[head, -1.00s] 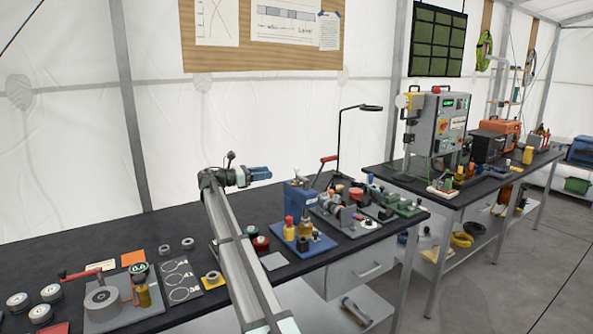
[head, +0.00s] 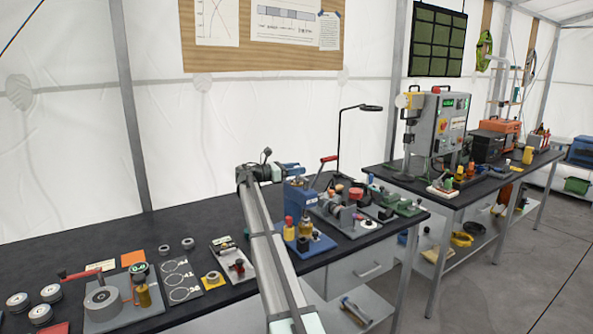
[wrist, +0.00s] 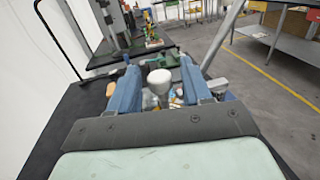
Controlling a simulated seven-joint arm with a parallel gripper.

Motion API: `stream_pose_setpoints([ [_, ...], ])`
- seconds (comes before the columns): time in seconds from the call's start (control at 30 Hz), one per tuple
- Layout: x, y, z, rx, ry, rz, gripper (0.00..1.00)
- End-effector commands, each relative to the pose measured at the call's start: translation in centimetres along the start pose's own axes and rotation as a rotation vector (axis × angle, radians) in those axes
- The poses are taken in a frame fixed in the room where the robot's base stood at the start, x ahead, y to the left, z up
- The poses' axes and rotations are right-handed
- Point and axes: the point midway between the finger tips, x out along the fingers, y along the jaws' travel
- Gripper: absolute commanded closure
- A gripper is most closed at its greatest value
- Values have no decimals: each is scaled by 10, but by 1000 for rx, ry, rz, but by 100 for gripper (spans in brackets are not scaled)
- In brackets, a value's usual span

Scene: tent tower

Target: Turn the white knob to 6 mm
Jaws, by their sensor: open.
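A pale, round-topped white knob (wrist: 160,79) shows in the wrist view, between and beyond the two blue fingers of my gripper (wrist: 160,66). The fingers are wide apart, with clear space on both sides of the knob. No contact shows. I cannot read any scale or setting on it. In the head view my gripper (head: 290,170) is above the dark bench, close to the top of a blue upright device (head: 297,200). I cannot pick out the knob with certainty in the head view.
A grey clamping fixture (head: 335,212) and a green device (head: 400,203) stand right of the blue upright. A black lamp (head: 340,140) rises behind them. A red-handled fixture (head: 105,300) is at the left. The dark bench (head: 60,255) has free room at the back left.

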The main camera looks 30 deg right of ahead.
Motion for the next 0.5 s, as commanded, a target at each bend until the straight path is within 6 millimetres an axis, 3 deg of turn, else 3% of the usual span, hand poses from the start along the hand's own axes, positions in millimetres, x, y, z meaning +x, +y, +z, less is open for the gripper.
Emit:
stream_pose_setpoints([
  [0.33, 3, 0, 0, 0, 0, 0, 51],
  [0.5, 3, 0, 0, 0, 0, 0, 67],
])
